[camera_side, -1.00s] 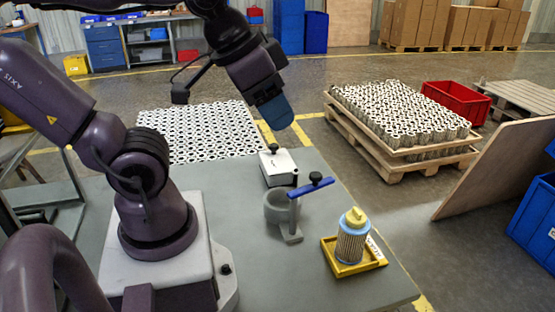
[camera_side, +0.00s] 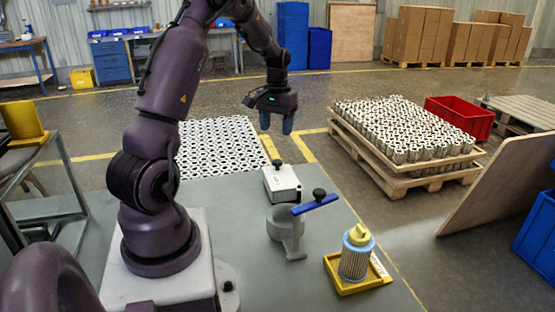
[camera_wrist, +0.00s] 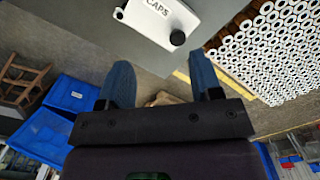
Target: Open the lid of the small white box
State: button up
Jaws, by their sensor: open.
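The small white box (camera_side: 282,183) sits near the far edge of the grey table, with its lid closed and a black knob (camera_side: 277,163) on top. In the wrist view the box (camera_wrist: 158,20) is at the top, with "CAPS" lettered on its lid and the knob (camera_wrist: 177,38) at its lower right. My gripper (camera_side: 277,130) hangs above and beyond the box, apart from it, fingers pointing down. In the wrist view its two blue fingers (camera_wrist: 161,80) are spread with nothing between them.
A grey holder (camera_side: 288,232) with a blue clamp bar (camera_side: 315,204) stands just in front of the box. A filter cartridge (camera_side: 356,252) stands in a yellow tray (camera_side: 345,288) at the front right. The table's left part is mostly clear.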

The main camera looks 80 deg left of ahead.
aim_at(278, 161)
jog(key=w+a, duration=0.2)
jog(key=a, duration=0.3)
jog(key=f, duration=1.3)
jog(key=shift+s+f, duration=0.2)
jog(key=shift+f, duration=0.05)
